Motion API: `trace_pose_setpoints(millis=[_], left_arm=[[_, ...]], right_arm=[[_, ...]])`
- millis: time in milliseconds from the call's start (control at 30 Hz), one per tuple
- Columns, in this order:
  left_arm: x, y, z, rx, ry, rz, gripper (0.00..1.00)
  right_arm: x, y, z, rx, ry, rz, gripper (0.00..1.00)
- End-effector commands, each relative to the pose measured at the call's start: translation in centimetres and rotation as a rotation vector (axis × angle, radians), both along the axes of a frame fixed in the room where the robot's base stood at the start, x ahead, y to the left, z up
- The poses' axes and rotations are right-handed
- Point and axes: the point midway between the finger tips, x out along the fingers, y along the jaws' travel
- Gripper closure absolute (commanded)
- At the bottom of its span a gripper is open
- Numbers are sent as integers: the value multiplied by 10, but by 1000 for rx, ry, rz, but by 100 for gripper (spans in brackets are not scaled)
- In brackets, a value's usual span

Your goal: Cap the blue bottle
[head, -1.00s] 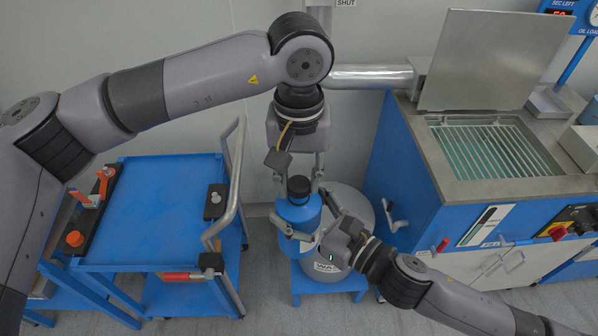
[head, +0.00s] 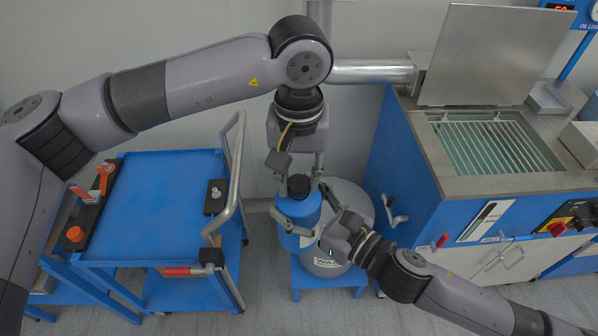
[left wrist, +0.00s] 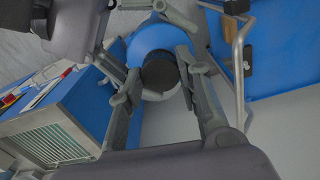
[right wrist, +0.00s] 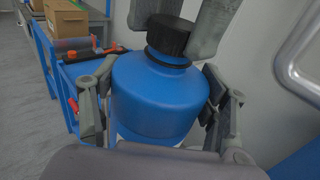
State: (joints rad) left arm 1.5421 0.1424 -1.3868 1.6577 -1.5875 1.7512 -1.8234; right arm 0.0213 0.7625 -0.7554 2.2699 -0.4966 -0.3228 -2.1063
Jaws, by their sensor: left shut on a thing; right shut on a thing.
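The blue bottle (head: 297,211) is upright and also shows in the right wrist view (right wrist: 158,100). My right gripper (head: 308,218) is shut around its body, one finger on each side. The black cap (right wrist: 171,34) is on top of the bottle's neck, level or nearly so. My left gripper (head: 300,178) comes from above and is shut on the cap, which also shows between its fingers in the left wrist view (left wrist: 160,72). I cannot tell whether the cap is fully seated.
A blue cart (head: 160,200) with a metal handle is at left. A blue machine (head: 408,165) with an open lid is at right.

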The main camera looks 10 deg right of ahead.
Motion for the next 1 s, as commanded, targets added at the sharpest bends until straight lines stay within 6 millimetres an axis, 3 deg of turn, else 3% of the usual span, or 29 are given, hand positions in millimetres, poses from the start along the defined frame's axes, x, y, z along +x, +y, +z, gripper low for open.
trace_pose_setpoints(millis=[167, 633, 800, 1000], left_arm=[[0, 0, 0, 0, 0, -75, 82], [1, 1, 0, 3, 5, -996, 82], [1, 1, 0, 4, 6, -1126, 82], [1, 1, 0, 5, 6, -1135, 82]], right_arm=[[0, 0, 1, 1, -3, 1, 100], [0, 0, 1, 1, -2, 1, 100], [0, 0, 1, 1, -2, 1, 100], [0, 0, 1, 1, -1, 1, 100]])
